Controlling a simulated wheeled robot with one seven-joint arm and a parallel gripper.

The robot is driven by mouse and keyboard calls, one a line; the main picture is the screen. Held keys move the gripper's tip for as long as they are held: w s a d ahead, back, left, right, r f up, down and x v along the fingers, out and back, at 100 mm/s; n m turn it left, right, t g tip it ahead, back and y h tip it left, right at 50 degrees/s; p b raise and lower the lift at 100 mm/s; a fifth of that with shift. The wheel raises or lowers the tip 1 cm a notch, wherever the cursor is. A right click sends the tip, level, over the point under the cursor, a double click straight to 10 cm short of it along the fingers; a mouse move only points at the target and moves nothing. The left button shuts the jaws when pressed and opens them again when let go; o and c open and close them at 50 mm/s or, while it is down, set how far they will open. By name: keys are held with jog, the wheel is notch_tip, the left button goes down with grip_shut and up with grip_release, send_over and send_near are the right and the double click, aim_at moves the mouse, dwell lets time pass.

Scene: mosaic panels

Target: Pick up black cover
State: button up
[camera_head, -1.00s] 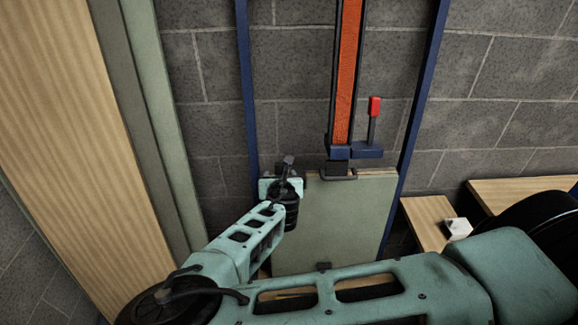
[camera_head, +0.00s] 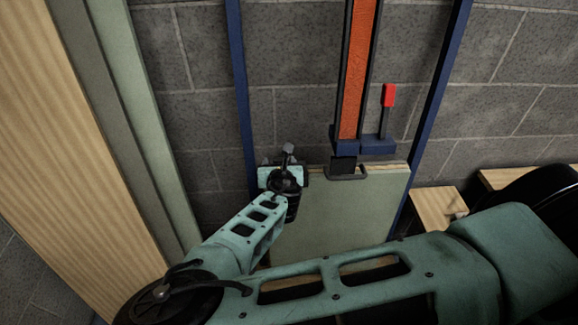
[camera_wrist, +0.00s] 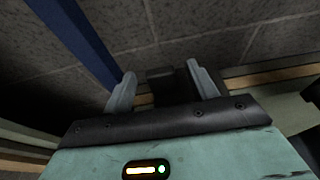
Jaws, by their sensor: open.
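A dark block, likely the black cover (camera_wrist: 160,74), shows between my fingers in the wrist view, by the wooden top edge of a panel. My gripper (camera_wrist: 162,88) is open, one finger on each side of the block, with no clear contact. In the head view my gripper (camera_head: 284,158) is at the panel's upper left corner, and my own wrist hides the block there. Another black piece (camera_head: 344,165) with a handle-like loop sits at the lower end of the orange strip, at the panel's top edge, right of my gripper.
The grey-green panel (camera_head: 350,210) stands between two blue posts (camera_head: 240,100) before a block wall. An orange strip (camera_head: 359,70) and a red-tipped lever (camera_head: 389,96) rise above it. Tall boards (camera_head: 90,130) lean at left. A wooden ledge (camera_head: 435,208) is at right.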

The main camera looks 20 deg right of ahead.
jog(key=c, duration=1.1)
jog(key=shift+r, duration=0.15)
